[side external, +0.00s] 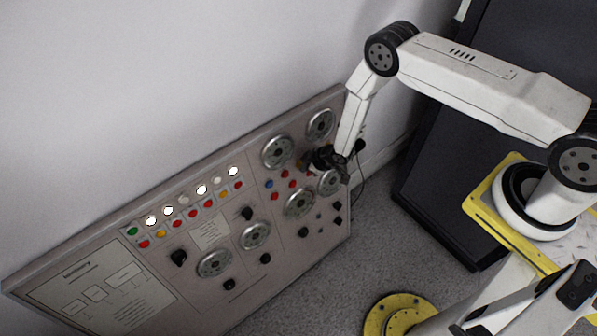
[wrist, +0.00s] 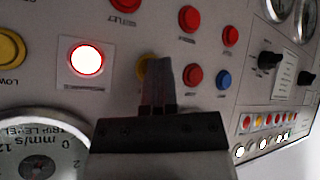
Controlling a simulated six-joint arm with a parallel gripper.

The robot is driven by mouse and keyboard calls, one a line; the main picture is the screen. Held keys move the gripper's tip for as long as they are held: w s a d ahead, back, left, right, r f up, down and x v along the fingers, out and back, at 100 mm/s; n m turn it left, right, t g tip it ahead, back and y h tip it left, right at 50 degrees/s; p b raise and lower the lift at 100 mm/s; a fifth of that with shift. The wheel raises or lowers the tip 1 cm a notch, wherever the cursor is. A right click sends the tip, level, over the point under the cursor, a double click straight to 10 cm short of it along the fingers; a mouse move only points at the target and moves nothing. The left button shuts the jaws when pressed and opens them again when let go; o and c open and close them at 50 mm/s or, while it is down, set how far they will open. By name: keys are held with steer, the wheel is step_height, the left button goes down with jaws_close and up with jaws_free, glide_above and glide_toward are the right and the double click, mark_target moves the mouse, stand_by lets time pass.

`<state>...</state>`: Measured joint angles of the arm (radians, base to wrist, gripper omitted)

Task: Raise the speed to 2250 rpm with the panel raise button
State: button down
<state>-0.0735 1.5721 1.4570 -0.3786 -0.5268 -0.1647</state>
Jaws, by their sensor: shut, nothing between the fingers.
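The grey control panel (side external: 130,255) leans along the wall in the side view. My gripper (side external: 322,158) is at the panel's right part, among red buttons and dials. In the wrist view my gripper (wrist: 163,68) is shut and empty, its fingertips over or just in front of a yellow button (wrist: 142,70), which they partly hide. I cannot tell whether they touch it, and its label is hidden. Another yellow button (wrist: 10,48) at the left edge has a label starting "LOW". A lit red-rimmed button (wrist: 87,60) sits between them. No speed reading is legible.
Red buttons (wrist: 190,18) and a blue button (wrist: 223,79) surround the fingertips closely. A trip level dial (wrist: 42,150) lies at lower left. Black knobs (wrist: 270,60) are at right. A dark cabinet (side external: 465,150) stands behind my arm.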

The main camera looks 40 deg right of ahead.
steer(key=shift+r, duration=0.1)
steer(key=shift+s+r, duration=0.15)
steer(key=shift+s, duration=0.55)
steer(key=shift+s, duration=0.15)
steer(key=shift+s+r, duration=0.25)
steer(key=shift+s, duration=0.95)
steer(key=shift+s+r, duration=0.25)
steer(key=shift+s, duration=0.9)
steer(key=shift+w+r, duration=0.1)
